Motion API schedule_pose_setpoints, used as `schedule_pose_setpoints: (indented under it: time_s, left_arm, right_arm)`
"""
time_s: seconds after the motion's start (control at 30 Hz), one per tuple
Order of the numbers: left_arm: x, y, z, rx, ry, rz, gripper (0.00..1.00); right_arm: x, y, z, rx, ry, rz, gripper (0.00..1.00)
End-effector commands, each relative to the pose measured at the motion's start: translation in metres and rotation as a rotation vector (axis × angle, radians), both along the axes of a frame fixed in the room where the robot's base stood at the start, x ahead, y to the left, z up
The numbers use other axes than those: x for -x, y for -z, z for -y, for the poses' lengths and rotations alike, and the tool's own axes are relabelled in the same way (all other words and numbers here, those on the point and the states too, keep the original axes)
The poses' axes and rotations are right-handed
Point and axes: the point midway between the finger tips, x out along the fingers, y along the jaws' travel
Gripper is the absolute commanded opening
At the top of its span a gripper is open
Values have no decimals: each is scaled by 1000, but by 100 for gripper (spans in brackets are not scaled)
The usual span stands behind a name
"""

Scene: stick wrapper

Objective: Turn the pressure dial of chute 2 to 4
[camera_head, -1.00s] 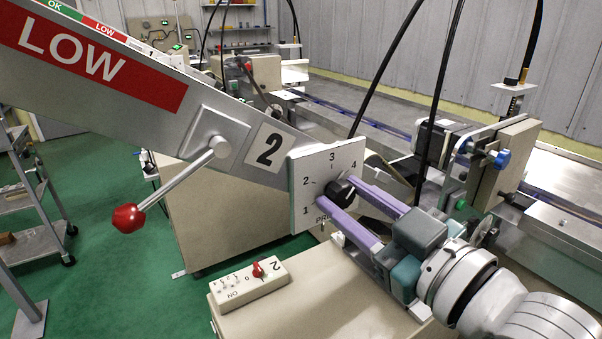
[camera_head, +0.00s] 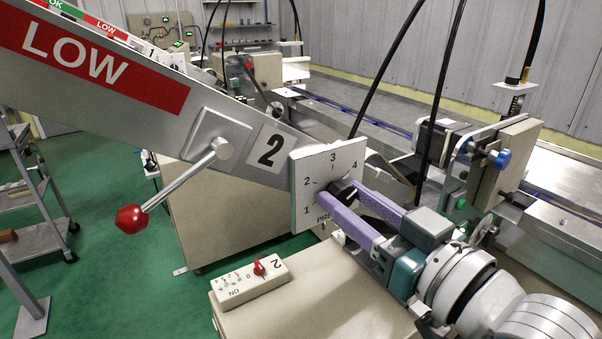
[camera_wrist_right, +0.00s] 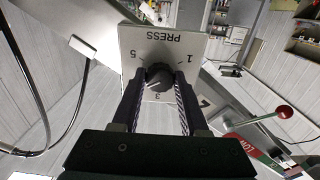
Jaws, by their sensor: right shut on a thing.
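The pressure dial's white plate (camera_head: 309,214) is at the lower end of the grey chute marked 2. The numbers 1 to 4 show in the head view. The wrist view shows the plate (camera_wrist_right: 190,47) with PRESS, 1, 3 and 5. The black round knob (camera_head: 345,187) is at its middle, also in the wrist view (camera_wrist_right: 159,75). My right gripper (camera_head: 340,192) is shut on the knob, a purple finger on either side. I cannot clearly read which number the knob points at. My left gripper is not in view.
A red-knobbed lever (camera_head: 131,218) sticks out of the chute (camera_head: 225,130) left of the dial. A small switch box (camera_head: 250,281) marked 2 sits on the beige cabinet (camera_head: 320,300) below. A black cable (camera_head: 440,110) hangs behind my right gripper.

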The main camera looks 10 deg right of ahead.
Motion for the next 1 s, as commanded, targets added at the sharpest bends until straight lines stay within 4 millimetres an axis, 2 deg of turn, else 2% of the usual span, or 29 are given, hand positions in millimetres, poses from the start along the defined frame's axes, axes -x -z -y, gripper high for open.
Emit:
schedule_pose_setpoints:
  time_s: [0.07, 0.1, 0.33, 0.67, 0.77, 1.0]
  left_arm:
    - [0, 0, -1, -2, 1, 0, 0]
    - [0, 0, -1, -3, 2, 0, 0]
    - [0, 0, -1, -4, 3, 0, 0]
    - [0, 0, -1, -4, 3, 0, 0]
    - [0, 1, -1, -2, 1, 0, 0]
    - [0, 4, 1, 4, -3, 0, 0]
  right_arm:
    - [0, 0, 0, 1, 0, 1, 0]
    - [0, 0, 0, 1, 0, 1, 46]
    - [0, 0, 0, 1, 0, 1, 71]
    - [3, 1, 1, 1, 0, -1, 72]
    - [14, 1, 5, 2, 1, -2, 72]
    - [56, 3, 20, 3, 0, -4, 72]
